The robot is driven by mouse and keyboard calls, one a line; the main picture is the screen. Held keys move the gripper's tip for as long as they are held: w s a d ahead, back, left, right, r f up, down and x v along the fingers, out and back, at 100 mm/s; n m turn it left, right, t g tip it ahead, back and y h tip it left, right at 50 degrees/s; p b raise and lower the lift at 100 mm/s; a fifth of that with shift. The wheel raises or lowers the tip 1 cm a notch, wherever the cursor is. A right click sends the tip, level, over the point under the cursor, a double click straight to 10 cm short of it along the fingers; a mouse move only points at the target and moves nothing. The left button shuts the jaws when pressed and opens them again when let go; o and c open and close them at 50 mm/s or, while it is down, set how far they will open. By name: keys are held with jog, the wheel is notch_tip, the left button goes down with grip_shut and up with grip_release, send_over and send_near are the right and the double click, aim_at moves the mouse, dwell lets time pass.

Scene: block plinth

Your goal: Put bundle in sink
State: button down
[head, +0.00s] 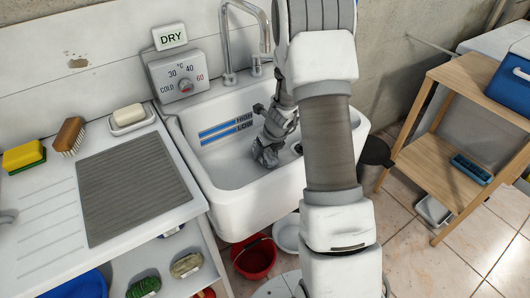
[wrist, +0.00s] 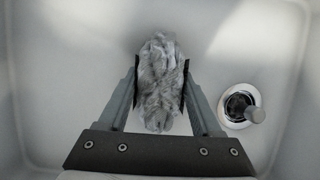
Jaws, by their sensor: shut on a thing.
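A grey, crumpled cloth bundle (wrist: 160,85) is between the two fingers of my gripper (wrist: 160,88) in the wrist view, with both fingers against its sides. In the head view my gripper (head: 272,140) is down inside the white sink (head: 230,175), and the bundle (head: 266,154) hangs below it. The bundle is low in the basin; I cannot tell whether it touches the bottom. My arm hides the right part of the sink in the head view.
A drain with a plug (wrist: 240,106) lies right of the bundle. The tap (head: 228,50) stands at the sink's back edge. A temperature dial box (head: 180,76) and a DRY sign (head: 170,36) are behind left. A ribbed mat (head: 135,187) lies on the left counter. A red bucket (head: 254,257) stands below.

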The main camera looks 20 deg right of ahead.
jog(key=shift+f, duration=0.1)
jog(key=shift+c, duration=0.3)
grip_release()
